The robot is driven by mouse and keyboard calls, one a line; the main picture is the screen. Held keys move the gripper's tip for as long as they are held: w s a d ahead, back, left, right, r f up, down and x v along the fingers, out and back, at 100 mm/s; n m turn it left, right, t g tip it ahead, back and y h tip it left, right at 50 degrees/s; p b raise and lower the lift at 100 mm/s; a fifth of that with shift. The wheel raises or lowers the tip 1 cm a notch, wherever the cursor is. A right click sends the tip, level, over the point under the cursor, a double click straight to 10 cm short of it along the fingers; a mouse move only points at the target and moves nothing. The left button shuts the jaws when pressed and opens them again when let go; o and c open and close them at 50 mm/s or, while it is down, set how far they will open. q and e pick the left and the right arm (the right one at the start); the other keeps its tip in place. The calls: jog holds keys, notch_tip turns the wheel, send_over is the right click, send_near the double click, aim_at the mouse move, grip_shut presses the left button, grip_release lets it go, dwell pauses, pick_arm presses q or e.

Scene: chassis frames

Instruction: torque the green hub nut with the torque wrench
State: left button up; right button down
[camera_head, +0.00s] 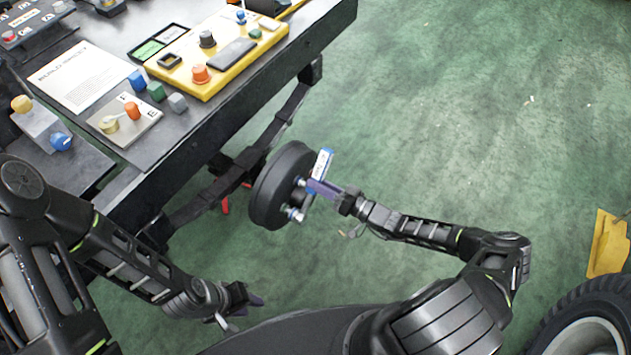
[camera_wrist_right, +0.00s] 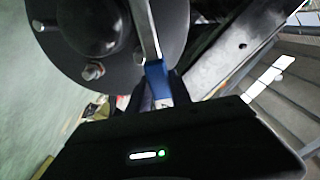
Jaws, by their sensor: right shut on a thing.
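A dark wheel hub (camera_head: 268,188) faces right beside the workbench, with several studs and nuts on its face. In the right wrist view the hub (camera_wrist_right: 120,75) fills the upper left, with a silver nut (camera_wrist_right: 93,72) near its lower rim. I cannot make out a green nut in either view. My right gripper (camera_head: 322,188) is at the hub face, shut on the torque wrench (camera_head: 322,163). The wrench's silver shaft and blue part (camera_wrist_right: 157,80) cross the hub's right side. My left gripper (camera_head: 245,303) is low, left of the hub and apart from it; its jaw opening is unclear.
The workbench (camera_head: 215,125) at upper left carries a yellow tray (camera_head: 215,85), a white sheet (camera_head: 75,75) and small coloured knobs. A tyre (camera_head: 580,325) is at lower right, near a yellow piece (camera_head: 606,245). The green floor right of the hub is largely clear.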

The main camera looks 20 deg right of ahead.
dwell(0.4)
jog(key=p+v, duration=0.1)
jog(key=v, duration=0.4)
dwell(0.5)
